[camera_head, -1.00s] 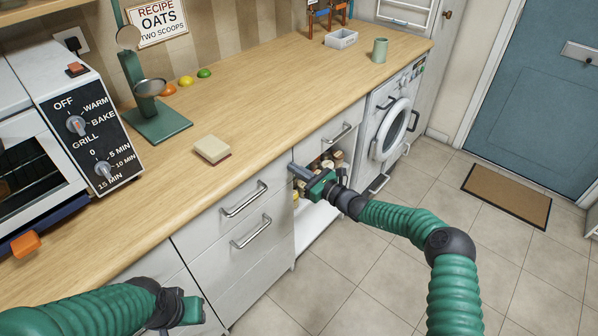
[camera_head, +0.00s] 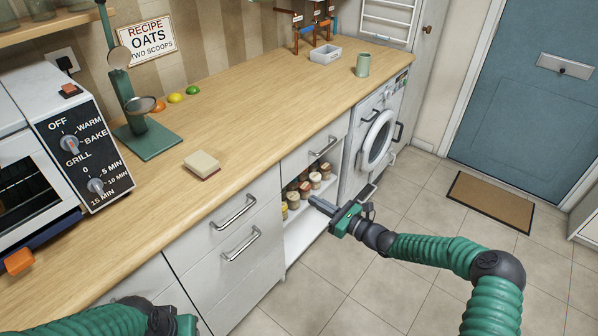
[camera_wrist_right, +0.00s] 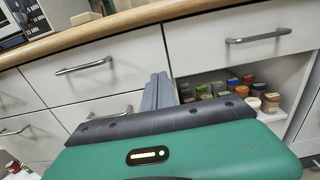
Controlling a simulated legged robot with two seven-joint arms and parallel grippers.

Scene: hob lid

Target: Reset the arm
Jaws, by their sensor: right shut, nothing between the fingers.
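My right gripper (camera_head: 322,204) is shut and empty, held out in the air in front of the open cupboard bay (camera_head: 297,228) under the worktop. Its fingers also show in the right wrist view (camera_wrist_right: 157,92), closed together and pointing at the cabinet fronts. The green right arm reaches in from the lower right of the head view. My left gripper (camera_head: 186,325) shows only in part at the bottom edge of the head view, and its fingers cannot be made out.
Several spice jars (camera_head: 305,188) stand on a shelf in the bay, below a drawer handle (camera_head: 323,147). Closed drawers (camera_head: 235,213) are to the left, a washing machine (camera_head: 377,140) to the right. The worktop (camera_head: 250,110) is above.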

